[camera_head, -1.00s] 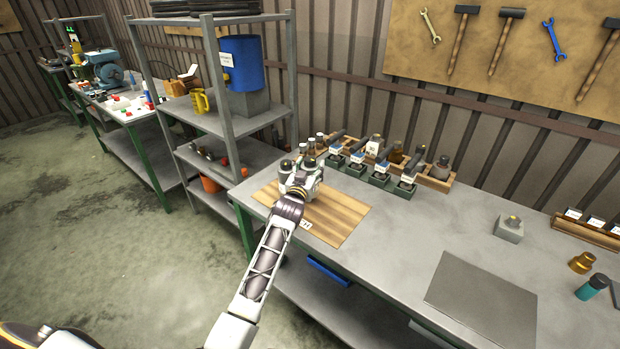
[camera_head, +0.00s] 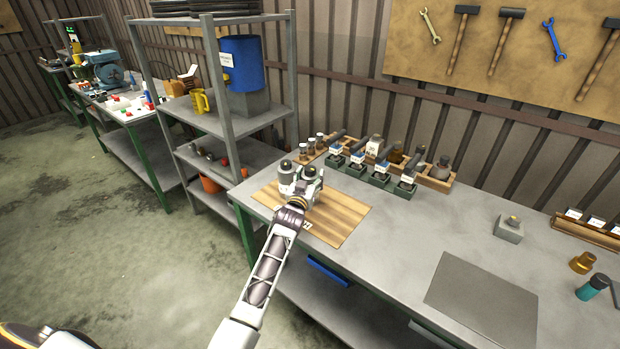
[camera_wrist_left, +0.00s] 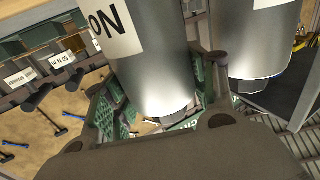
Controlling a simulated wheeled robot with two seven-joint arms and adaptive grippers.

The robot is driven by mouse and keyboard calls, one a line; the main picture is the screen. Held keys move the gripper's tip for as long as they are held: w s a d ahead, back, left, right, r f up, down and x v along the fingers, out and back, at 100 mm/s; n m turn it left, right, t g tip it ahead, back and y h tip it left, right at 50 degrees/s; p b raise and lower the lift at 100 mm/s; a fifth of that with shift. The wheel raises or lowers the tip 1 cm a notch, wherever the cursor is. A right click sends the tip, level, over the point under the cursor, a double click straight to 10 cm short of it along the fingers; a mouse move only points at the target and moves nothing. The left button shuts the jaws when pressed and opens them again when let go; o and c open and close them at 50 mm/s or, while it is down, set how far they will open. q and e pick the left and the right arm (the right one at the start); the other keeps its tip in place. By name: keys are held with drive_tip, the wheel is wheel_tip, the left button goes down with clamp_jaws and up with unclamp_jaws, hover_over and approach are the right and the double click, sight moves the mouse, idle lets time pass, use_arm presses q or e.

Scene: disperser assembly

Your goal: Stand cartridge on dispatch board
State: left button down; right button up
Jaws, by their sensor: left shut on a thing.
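The dispatch board (camera_head: 345,215) is a striped wooden board at the left end of the grey bench. My left gripper (camera_head: 303,186) is over its left part, shut on a grey metal cartridge (camera_head: 310,172) with a dark cap. In the left wrist view this cartridge (camera_wrist_left: 165,75) sits between green finger pads and bears a white label with black print. A second, similar cylinder (camera_head: 285,172) stands close beside it at the board's left edge; it also shows in the wrist view (camera_wrist_left: 258,45). The gripper hides the held cartridge's base, so I cannot tell whether it touches the board. My right gripper is not in view.
Several small vials (camera_head: 320,143) and a row of green holders (camera_head: 380,178) stand behind the board. A grey mat (camera_head: 482,297), a small grey block (camera_head: 509,229), a brass part (camera_head: 582,263) and a teal bottle (camera_head: 592,288) are to the right. The bench middle is clear.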

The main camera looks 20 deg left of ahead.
use_arm(q)
drive_tip(key=c, duration=0.5)
unclamp_jaws()
drive_tip(key=shift+f, duration=0.1)
drive_tip(key=s, duration=1.2)
drive_tip(key=shift+d, duration=0.3)
idle(0.7)
